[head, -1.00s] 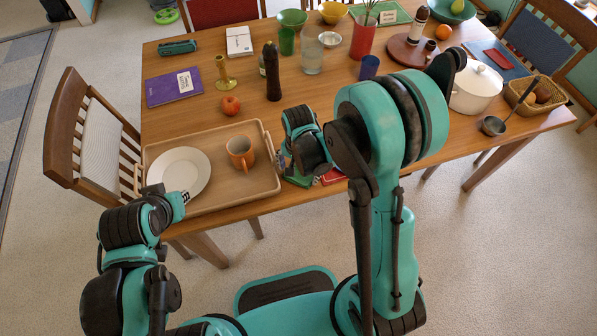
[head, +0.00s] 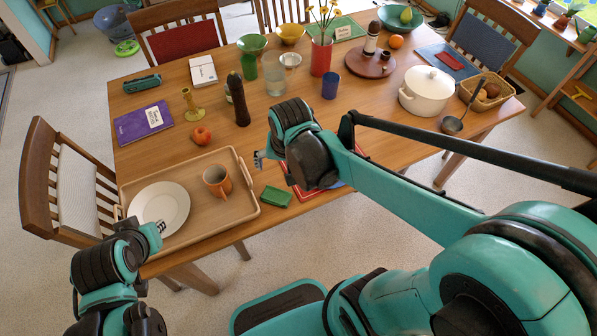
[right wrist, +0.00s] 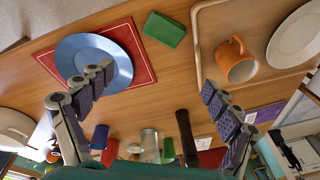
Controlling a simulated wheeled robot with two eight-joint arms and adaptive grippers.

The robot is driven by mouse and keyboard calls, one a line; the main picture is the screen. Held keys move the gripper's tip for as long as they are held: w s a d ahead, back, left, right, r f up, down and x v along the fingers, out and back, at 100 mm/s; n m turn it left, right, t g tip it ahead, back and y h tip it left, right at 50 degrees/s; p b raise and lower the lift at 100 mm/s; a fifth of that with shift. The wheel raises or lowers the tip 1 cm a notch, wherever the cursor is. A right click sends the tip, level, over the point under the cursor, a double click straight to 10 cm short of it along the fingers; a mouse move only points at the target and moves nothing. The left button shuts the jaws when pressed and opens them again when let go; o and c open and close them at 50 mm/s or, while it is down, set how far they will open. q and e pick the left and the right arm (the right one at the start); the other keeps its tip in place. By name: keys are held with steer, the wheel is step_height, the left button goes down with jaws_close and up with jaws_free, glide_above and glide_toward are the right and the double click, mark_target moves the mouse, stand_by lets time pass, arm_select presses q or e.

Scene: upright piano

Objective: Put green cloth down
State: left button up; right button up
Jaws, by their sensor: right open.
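The green cloth (head: 276,197) is a small folded block lying flat on the table near its front edge, just right of the wooden tray (head: 251,170). The cloth also shows in the right wrist view (right wrist: 164,29), beyond my fingertips and touched by neither. My right gripper (head: 259,159) is open and empty, apart from the cloth and above the table; its spread fingers show in the right wrist view (right wrist: 158,77). My left gripper (head: 161,228) is by the tray's front left, near the white plate (head: 160,207); its opening is unclear.
An orange mug (head: 217,181) stands in the tray. A blue plate (right wrist: 94,61) on a red placemat (right wrist: 138,54) lies beside the cloth, mostly hidden by my arm in the head view. A dark pepper mill (head: 238,100) and an apple (head: 201,136) stand behind.

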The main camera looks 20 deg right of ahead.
steer(key=s+d+r+n+t, duration=0.2)
steer(key=s+r+n+t, duration=0.2)
steer(key=s, duration=0.3)
steer(key=shift+d+r+n, duration=0.35)
steer(key=shift+r+n, duration=0.2)
steer(key=shift+n, duration=0.05)
stand_by(0.7)
